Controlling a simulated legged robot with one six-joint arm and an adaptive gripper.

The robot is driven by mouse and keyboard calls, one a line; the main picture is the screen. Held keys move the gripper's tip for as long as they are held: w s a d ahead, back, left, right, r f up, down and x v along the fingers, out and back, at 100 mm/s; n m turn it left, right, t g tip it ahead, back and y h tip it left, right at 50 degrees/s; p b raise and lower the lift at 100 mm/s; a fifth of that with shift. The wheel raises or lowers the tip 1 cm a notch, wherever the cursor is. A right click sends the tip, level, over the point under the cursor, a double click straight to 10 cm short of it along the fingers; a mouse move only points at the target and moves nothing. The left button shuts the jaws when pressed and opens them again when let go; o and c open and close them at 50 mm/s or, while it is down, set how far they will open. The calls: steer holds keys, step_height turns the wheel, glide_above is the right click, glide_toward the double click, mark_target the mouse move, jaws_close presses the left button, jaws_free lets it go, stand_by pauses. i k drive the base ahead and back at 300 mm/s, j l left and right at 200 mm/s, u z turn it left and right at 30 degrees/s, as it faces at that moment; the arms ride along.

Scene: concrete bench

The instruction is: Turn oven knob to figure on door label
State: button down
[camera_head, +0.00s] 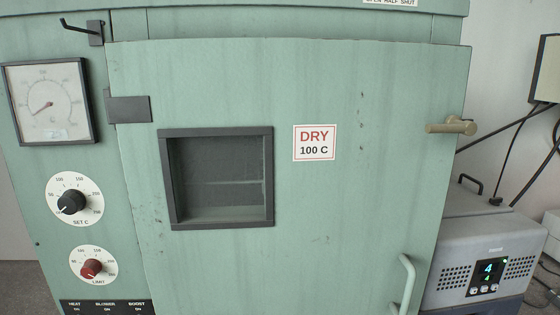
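On the panel to the left, a black knob (71,202) sits on a white round dial marked "SET C", with figures such as 50, 100, 150 and 200. The knob's nose seems to point to the lower left, below the 50; its exact mark is too small to read. A red knob (91,268) sits below on a dial marked "LIMIT". My gripper is not in view.
The door has a latch handle (450,126) and a pale grip (405,285) at right. A grey unit (480,262) with a lit display stands at right.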

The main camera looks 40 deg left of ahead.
mark_target(72, 201)
steer(key=k+j+u, duration=0.15)
steer(key=k+j, duration=0.25)
steer(key=k+j+u, duration=0.1)
steer(key=k+j, duration=0.35)
steer(key=k+j+u, duration=0.15)
steer(key=k+j, duration=0.3)
steer(key=k+j+u, duration=0.1)
steer(key=k+j, duration=0.3)
steer(key=j, duration=0.2)
steer(key=k+j+u, duration=0.15)
steer(key=k+j, duration=0.2)
steer(key=j, duration=0.2)
